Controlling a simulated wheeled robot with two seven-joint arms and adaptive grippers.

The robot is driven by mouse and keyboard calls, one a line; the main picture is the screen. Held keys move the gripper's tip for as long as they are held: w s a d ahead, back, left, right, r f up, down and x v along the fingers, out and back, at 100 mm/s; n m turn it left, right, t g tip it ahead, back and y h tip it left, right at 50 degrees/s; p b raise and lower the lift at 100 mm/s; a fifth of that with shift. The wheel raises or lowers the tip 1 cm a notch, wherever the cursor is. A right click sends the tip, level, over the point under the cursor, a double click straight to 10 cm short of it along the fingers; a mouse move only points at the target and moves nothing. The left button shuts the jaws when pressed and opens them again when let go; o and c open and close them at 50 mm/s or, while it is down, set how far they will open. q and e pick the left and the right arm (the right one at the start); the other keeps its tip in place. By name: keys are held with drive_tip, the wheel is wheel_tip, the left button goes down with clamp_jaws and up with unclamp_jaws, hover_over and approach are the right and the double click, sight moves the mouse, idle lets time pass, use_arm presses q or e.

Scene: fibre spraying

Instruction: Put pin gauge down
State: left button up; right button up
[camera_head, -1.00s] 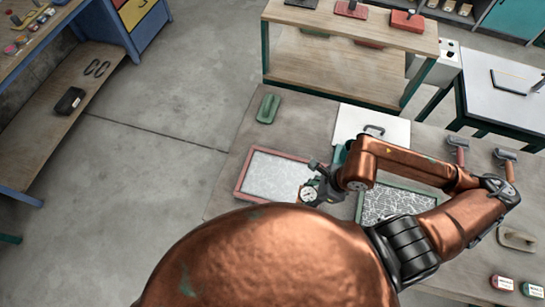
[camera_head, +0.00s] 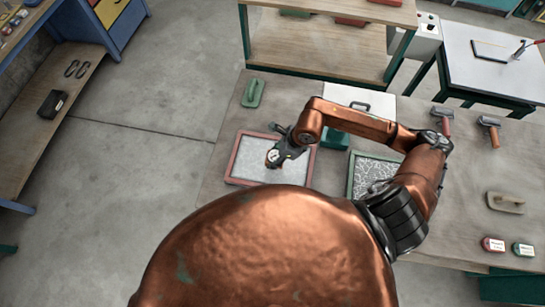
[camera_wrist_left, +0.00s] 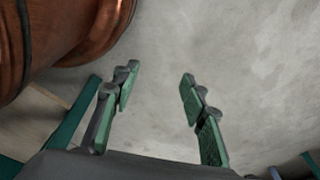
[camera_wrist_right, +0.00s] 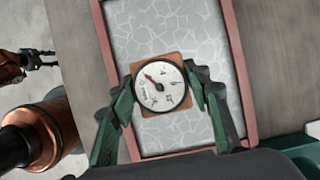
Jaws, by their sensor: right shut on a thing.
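The pin gauge (camera_wrist_right: 160,87) has a round white dial on a copper-coloured square body. My right gripper (camera_wrist_right: 162,92) is shut on it, with a green finger at each side. In the head view the gauge (camera_head: 272,156) and my right gripper (camera_head: 280,150) are over the red-framed tray (camera_head: 235,159) with its pale, cracked-pattern surface. I cannot tell whether the gauge touches that surface. My left gripper (camera_wrist_left: 160,105) is open and empty in the left wrist view, with grey floor behind it.
A green-framed tray (camera_head: 352,176) with a coarser white pattern lies to the right. A green float (camera_head: 253,93), a white board (camera_head: 360,98) and two hammer-like tools (camera_head: 442,120) are on the table (camera_head: 460,200). A beige-handled float (camera_head: 505,202) lies at the right.

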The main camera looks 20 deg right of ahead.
sight(273, 152)
drive_tip(key=shift+w+a+f, duration=0.15)
drive_tip(key=shift+w+f, duration=0.4)
drive_tip(key=shift+w, duration=0.1)
drive_tip(key=shift+w+a+f, duration=0.15)
drive_tip(key=shift+w+f, duration=0.4)
drive_tip(key=shift+w, duration=0.05)
drive_tip(key=shift+s+f+p, duration=0.25)
drive_tip(key=shift+f+p, duration=0.45)
drive_tip(key=shift+f, duration=0.65)
drive_tip(key=shift+w+f, duration=0.1)
drive_tip(key=shift+f, duration=0.15)
drive_tip(key=o, duration=1.4)
drive_tip(key=shift+c, duration=0.2)
use_arm(q)
drive_tip(key=s, duration=0.1)
drive_tip(key=s+r, duration=0.1)
drive_tip(key=shift+s+r, duration=0.1)
drive_tip(key=shift+s, duration=0.3)
